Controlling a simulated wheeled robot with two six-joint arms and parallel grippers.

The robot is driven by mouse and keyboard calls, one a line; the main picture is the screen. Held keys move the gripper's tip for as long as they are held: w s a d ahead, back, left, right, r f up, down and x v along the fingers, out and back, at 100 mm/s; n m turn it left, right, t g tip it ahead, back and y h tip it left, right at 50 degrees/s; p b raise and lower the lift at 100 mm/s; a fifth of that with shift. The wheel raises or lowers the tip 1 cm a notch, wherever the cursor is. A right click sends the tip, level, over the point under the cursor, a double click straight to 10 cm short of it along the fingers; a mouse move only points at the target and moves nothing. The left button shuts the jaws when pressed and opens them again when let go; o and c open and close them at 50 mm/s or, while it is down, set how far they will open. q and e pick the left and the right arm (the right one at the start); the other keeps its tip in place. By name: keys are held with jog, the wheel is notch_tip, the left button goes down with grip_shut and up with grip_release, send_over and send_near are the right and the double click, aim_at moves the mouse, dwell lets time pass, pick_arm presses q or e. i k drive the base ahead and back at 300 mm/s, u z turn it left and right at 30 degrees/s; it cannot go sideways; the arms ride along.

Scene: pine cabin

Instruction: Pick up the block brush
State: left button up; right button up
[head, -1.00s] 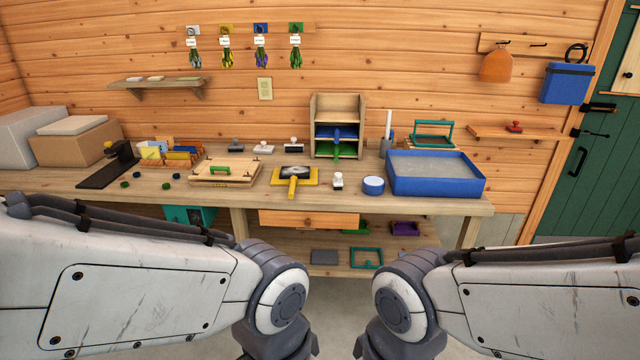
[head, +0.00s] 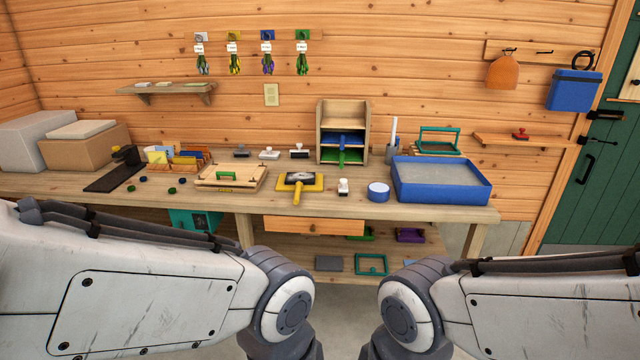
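I cannot tell for sure which thing is the block brush. Small handled pieces stand at the back of the workbench (head: 150,195): a dark one (head: 242,152), a white one (head: 269,154) and a black-and-white one (head: 299,152). Another small white-topped piece (head: 343,187) stands nearer the front, between a yellow tray with a yellow-handled tool (head: 297,183) and a round blue-and-white container (head: 378,192). Both my arms reach in at the bottom of the head view, short of the bench. Both grippers are below the picture and not seen.
A large blue tub (head: 440,190) stands on the bench at right. A wooden shelf unit (head: 343,115) stands at the back. A wooden board with a green handle (head: 231,184) lies left of the yellow tray. A drawer (head: 313,225) is below the bench top.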

aim_at(343, 189)
jog(key=z, duration=0.45)
jog(key=i, duration=0.9)
jog(key=z, duration=0.35)
jog(key=i, duration=0.9)
jog(key=u, duration=0.8)
jog(key=i, duration=0.85)
jog(key=u, duration=0.6)
